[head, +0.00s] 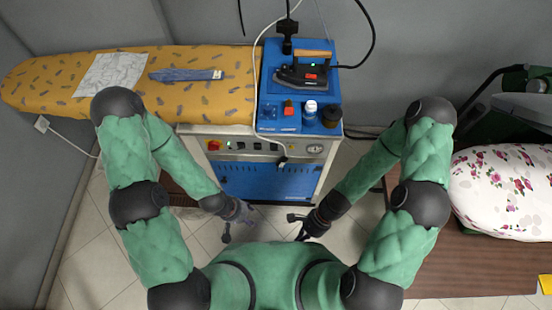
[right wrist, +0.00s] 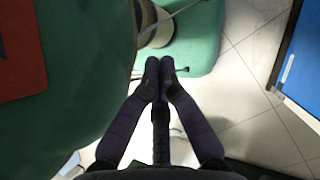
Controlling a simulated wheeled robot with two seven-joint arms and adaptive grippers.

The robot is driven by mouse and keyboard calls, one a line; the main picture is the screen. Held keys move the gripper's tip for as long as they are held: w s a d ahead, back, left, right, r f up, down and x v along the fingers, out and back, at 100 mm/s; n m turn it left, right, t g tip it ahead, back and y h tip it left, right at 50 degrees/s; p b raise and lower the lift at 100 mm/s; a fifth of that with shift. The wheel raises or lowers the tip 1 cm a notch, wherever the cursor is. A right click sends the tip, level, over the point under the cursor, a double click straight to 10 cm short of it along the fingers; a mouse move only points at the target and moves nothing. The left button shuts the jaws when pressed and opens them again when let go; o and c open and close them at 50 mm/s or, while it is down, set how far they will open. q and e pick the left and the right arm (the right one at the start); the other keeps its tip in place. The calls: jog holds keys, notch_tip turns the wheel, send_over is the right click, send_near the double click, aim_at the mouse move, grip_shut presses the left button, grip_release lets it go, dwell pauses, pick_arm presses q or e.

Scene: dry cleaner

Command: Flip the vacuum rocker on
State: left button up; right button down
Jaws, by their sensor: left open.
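The ironing station's front control panel (head: 228,152) is below the tabletop. It carries a red-on-yellow knob (head: 213,145), several small dark switches (head: 242,146) and a round gauge (head: 314,149). The labels are too small to read, so I cannot tell which switch is the vacuum rocker or how it is set. My left gripper (head: 240,220) is open and empty, low in front of the blue cabinet and apart from the panel. My right gripper (head: 302,234) is also low and apart from it; in the right wrist view (right wrist: 160,64) its fingertips are together with nothing seen between them.
An iron (head: 302,73) rests on the blue top (head: 268,90), near a small white bottle (head: 310,109). A white cable (head: 257,100) hangs over the panel's front. The orange ironing board (head: 215,105) extends left. A floral cushion (head: 505,185) lies on a brown table at right.

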aim_at(274, 148)
jog(key=w+a+r+m+t+y+b, duration=0.15)
jog(key=a+m+y, duration=0.25)
jog(key=m, duration=0.4)
jog(key=w+a+r+m+t+y+b, duration=0.1)
jog(key=w+a+m+y, duration=0.25)
jog(key=m, duration=0.45)
jog(key=w+d+m+t+h+b, duration=0.1)
jog(key=w+d+m+t, duration=0.2)
jog(key=w+m+t, duration=0.4)
jog(key=w+d+m+t+b, duration=0.1)
jog(key=w+d+m+t, duration=0.2)
jog(key=w+m+t, duration=0.4)
jog(key=w+m, duration=0.1)
jog(key=m, duration=0.3)
jog(key=shift+h, duration=0.35)
jog(key=shift+w+b, duration=0.15)
jog(key=shift+b, duration=0.15)
jog(key=w+d+b+x, duration=0.2)
jog(key=b+x, duration=0.2)
jog(key=x, duration=0.8)
jog(key=shift+w, duration=0.2)
